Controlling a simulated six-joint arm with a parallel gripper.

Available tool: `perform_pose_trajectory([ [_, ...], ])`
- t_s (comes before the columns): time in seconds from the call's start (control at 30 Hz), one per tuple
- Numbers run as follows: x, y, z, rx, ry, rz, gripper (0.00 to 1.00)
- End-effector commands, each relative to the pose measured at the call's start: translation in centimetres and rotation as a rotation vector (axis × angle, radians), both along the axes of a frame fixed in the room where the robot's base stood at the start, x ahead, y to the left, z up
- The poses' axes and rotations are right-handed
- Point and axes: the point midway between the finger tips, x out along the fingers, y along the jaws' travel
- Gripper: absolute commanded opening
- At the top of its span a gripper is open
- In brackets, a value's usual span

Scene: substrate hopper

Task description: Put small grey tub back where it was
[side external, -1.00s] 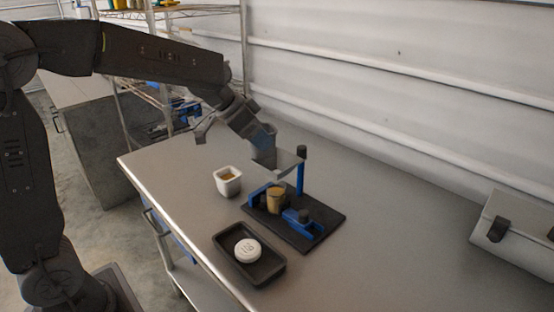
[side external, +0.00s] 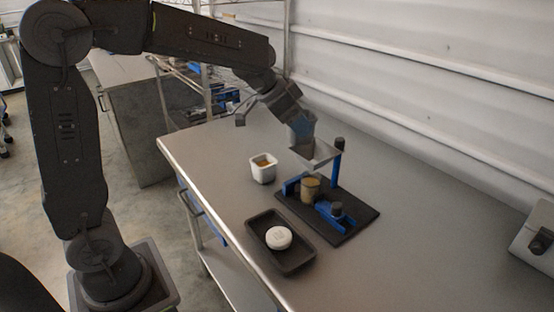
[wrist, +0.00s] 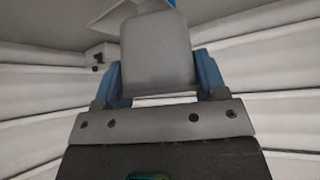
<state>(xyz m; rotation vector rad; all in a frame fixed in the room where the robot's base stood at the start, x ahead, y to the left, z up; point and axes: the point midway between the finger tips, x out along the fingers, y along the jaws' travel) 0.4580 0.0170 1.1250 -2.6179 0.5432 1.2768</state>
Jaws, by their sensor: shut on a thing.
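My gripper (side external: 301,130) has its blue fingers closed on a small grey tub, just above the hopper. The tub (wrist: 157,50) fills the space between the fingers in the wrist view. In the side view the fingers mostly hide it, so its contents and exact tilt cannot be told. The hopper's grey funnel (side external: 318,153) is held by a blue post (side external: 336,168) just below the gripper. Whether tub and funnel touch is unclear. A tan-filled jar (side external: 310,189) stands below the funnel on a dark base plate (side external: 350,222).
A white square tub (side external: 263,173) with tan contents stands left of the base plate. A black tray (side external: 290,262) holds a white round lid (side external: 278,238). A grey case (side external: 536,236) is at the right edge. The bench right of the plate is clear.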

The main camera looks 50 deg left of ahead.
Motion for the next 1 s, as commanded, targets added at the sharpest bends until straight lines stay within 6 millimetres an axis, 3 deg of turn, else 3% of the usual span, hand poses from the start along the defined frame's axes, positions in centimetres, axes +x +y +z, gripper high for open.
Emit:
perform_pose_trajectory([
  [0.27,0.0,0.0,4.7,0.002,-0.005,-0.001,0.46],
  [0.47,-2.6,3.9,4.4,0.001,-0.001,0.018,0.46],
  [0.67,-7.2,8.6,4.4,0.000,-0.001,0.032,0.46],
  [0.8,-11.7,11.9,4.4,0.001,-0.001,0.038,0.46],
  [1.0,-16.9,14.1,4.4,0.002,-0.001,0.030,0.46],
])
